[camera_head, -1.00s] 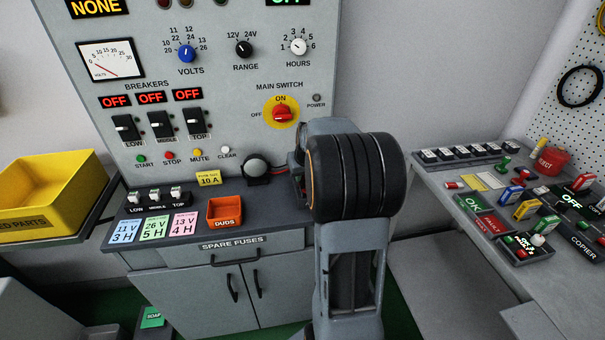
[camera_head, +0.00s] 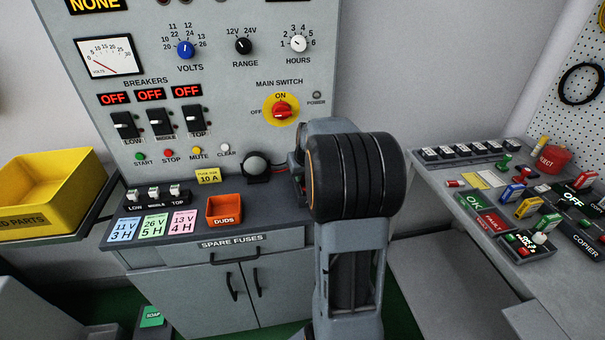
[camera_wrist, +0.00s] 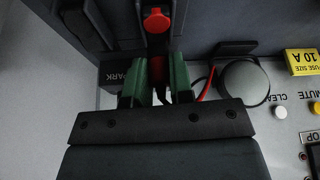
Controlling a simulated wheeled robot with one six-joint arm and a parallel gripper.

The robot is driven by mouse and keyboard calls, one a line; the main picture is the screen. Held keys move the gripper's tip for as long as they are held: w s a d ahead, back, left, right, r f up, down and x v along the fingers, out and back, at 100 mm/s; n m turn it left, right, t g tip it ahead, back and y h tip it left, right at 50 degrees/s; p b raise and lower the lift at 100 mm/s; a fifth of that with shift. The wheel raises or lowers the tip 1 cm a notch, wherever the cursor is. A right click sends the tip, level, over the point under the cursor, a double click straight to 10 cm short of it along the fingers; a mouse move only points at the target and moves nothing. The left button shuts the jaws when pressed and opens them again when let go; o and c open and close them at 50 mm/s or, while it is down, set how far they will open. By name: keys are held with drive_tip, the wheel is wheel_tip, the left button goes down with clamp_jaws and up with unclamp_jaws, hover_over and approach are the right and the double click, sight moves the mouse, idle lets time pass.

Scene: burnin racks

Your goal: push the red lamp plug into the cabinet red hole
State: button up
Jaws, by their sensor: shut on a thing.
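In the wrist view my gripper (camera_wrist: 158,90) has its two green fingers closed on a red piece (camera_wrist: 158,68), which I take to be the lamp plug. Only a small part of it shows between the fingers. A red round piece (camera_wrist: 157,20) on a dark upright part shows just beyond the fingers; I cannot tell whether it belongs to the plug or the cabinet. A red lead (camera_wrist: 205,85) curves beside the right finger. In the head view my arm hides the fingers and the plug. I cannot make out the cabinet's red hole.
A dark round dome (camera_head: 256,166) stands by the panel foot, close to the gripper; it also shows in the wrist view (camera_wrist: 243,82). A PARK label (camera_wrist: 128,76) is left of the fingers. The orange DUDS tray (camera_head: 225,211) and the breaker panel (camera_head: 225,110) are to the arm's left.

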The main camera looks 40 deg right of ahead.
drive_tip(key=shift+f, duration=0.1)
drive_tip(key=o, duration=1.2)
drive_tip(key=shift+o, duration=0.2)
drive_tip(key=shift+r+p, duration=1.95)
drive_tip(key=shift+r, duration=0.8)
